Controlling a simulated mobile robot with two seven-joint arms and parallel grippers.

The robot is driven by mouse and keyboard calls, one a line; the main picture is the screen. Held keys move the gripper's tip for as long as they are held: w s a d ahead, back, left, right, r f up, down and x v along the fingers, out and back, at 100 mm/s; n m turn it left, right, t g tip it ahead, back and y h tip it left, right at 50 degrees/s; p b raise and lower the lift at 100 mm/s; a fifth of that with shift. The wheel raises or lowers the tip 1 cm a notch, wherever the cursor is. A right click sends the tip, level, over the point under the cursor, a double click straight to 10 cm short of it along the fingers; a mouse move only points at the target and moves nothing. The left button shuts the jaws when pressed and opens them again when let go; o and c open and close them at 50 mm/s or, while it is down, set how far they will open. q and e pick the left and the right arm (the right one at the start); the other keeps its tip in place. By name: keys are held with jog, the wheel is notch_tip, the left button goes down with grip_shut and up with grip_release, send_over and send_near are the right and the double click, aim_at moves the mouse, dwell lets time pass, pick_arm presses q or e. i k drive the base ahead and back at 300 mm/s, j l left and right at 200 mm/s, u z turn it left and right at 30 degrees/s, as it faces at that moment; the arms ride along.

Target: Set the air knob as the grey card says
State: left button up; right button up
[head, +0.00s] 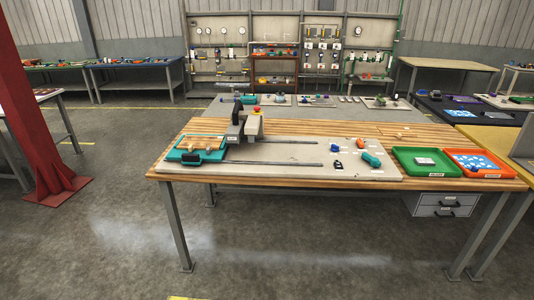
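A wooden workbench (285,183) stands ahead with a pale board (270,171) on it. On the board's right part are a small blue knob-like part (334,148), a small dark piece (338,164) and a teal cylinder (371,159). I cannot tell which of these is the air knob, and any setting marks are too small to read. A light grey card-like piece (424,161) lies in the green tray (400,158); I cannot tell whether it is the grey card. Neither of my grippers is in view.
A press (240,122) with a red top and a teal-edged plate (190,149) stand on the bench's left. Two dark rails run across the board. An orange tray (453,165) with blue-and-white pieces is at right. A red column (32,110) stands left; the front floor is clear.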

aim_at(335, 148)
jog(key=i+l+z, duration=0.65)
jog(key=i, duration=0.3)
jog(key=i+l+z, duration=0.35)
jog(key=i, duration=0.15)
jog(key=j+u, duration=0.15)
jog(key=u, duration=0.9)
